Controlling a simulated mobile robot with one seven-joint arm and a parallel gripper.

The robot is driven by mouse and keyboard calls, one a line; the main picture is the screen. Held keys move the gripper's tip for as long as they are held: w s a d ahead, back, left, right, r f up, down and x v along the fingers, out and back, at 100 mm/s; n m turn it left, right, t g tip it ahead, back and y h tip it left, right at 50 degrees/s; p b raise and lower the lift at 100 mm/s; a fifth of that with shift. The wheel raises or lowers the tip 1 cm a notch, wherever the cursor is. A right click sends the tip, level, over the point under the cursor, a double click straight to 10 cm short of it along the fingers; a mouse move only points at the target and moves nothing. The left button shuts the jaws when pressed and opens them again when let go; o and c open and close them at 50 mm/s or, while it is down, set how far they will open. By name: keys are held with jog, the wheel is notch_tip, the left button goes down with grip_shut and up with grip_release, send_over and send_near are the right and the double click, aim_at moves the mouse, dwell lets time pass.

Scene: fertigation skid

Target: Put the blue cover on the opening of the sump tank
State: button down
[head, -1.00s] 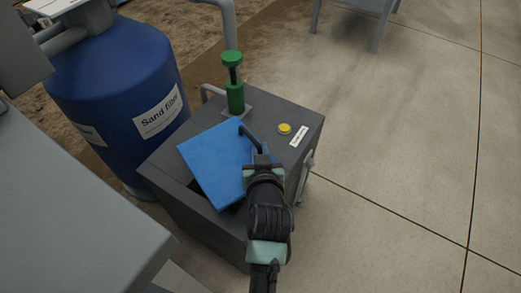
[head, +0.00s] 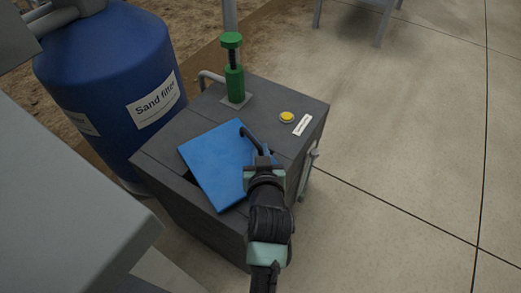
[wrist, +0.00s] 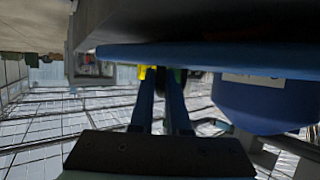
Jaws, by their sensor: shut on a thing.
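The blue cover (head: 217,163) is a flat square plate with a dark bar handle (head: 250,139). In the head view it is over the top of the dark grey sump tank (head: 271,99), turned askew to the tank's edges. I cannot tell whether the cover touches the tank top. My gripper (head: 262,163) is shut on the handle at the cover's right side. In the wrist view the cover (wrist: 205,56) shows edge-on beyond the fingers.
A green valve (head: 234,82) stands upright at the tank's back, and a yellow button (head: 287,117) sits on its top right. A blue sand filter (head: 110,85) stands close on the left. A grey surface (head: 65,205) fills the lower left. The floor on the right is clear.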

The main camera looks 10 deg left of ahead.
jog(key=shift+f+b, duration=0.4)
jog(key=shift+f, duration=0.15)
jog(key=c, duration=0.8)
grip_release()
jog(key=p+v, duration=0.6)
jog(key=v, duration=0.7)
jog(key=shift+d, duration=0.1)
